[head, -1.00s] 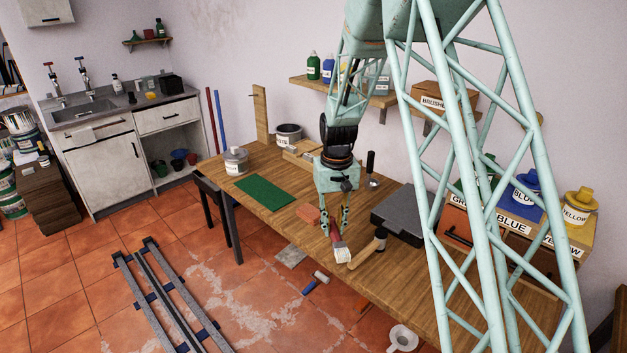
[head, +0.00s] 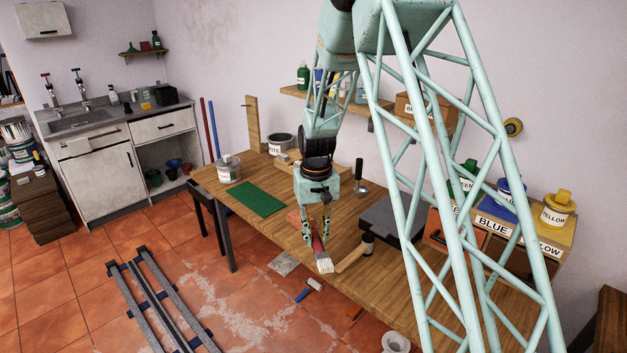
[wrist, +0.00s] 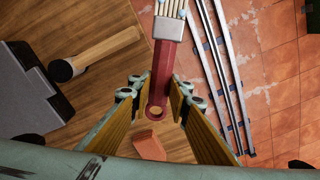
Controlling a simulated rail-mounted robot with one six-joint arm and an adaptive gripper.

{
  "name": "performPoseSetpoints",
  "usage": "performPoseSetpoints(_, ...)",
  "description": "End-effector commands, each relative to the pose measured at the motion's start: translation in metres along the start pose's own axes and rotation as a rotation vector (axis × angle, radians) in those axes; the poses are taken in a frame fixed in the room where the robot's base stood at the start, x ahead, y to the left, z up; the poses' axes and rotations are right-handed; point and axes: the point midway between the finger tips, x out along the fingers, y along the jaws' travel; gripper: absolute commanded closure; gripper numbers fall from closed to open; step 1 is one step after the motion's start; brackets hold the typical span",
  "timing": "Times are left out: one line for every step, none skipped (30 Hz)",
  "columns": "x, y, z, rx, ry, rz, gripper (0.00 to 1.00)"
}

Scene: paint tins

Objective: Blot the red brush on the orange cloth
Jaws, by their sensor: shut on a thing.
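The red brush (wrist: 161,75) has a red handle, a metal ferrule and pale bristles. My gripper (wrist: 176,102) is shut on its handle. In the head view my gripper (head: 317,232) holds the brush (head: 319,249) pointing down and towards the front edge of the table, bristles lowest. Whether the bristles touch anything cannot be told. The orange cloth (head: 293,215) lies on the table just behind and left of my gripper, partly hidden by it. In the wrist view the cloth (wrist: 149,146) shows below the handle end, apart from the brush.
A wooden-handled mallet (head: 354,257) and a dark grey case (head: 393,222) lie right of the brush. A green mat (head: 257,199) and a tin (head: 229,173) are to the left. A blue-handled roller (head: 308,290) lies on the floor.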

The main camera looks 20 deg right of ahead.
Motion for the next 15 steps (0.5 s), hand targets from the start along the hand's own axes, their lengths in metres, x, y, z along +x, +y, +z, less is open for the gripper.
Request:
performPoseSetpoints(0.0,0.002,-0.003,0.011,0.007,0.0,0.93)
performPoseSetpoints(0.0,0.003,-0.005,0.02,0.013,-0.001,0.93)
performPoseSetpoints(0.001,0.004,-0.008,0.035,0.022,-0.001,0.93)
performPoseSetpoints(0.001,0.006,-0.011,0.048,0.032,-0.001,0.93)
performPoseSetpoints(0.001,0.007,-0.015,0.061,0.04,-0.001,0.93)
performPoseSetpoints(0.001,0.009,-0.019,0.083,0.055,-0.001,0.93)
performPoseSetpoints(0.002,0.011,-0.024,0.1,0.066,-0.001,0.93)
performPoseSetpoints(0.002,0.013,-0.028,0.118,0.077,0.0,0.93)
performPoseSetpoints(0.002,0.015,-0.034,0.143,0.094,0.001,0.93)
performPoseSetpoints(0.002,0.017,-0.038,0.161,0.105,0.002,0.93)
performPoseSetpoints(0.002,0.018,-0.043,0.179,0.118,0.004,0.93)
performPoseSetpoints(0.002,0.021,-0.049,0.204,0.135,0.006,0.93)
performPoseSetpoints(0.002,0.022,-0.053,0.222,0.145,0.008,0.93)
performPoseSetpoints(0.002,0.024,-0.058,0.239,0.158,0.01,0.93)
performPoseSetpoints(0.002,0.026,-0.063,0.262,0.172,0.013,0.93)
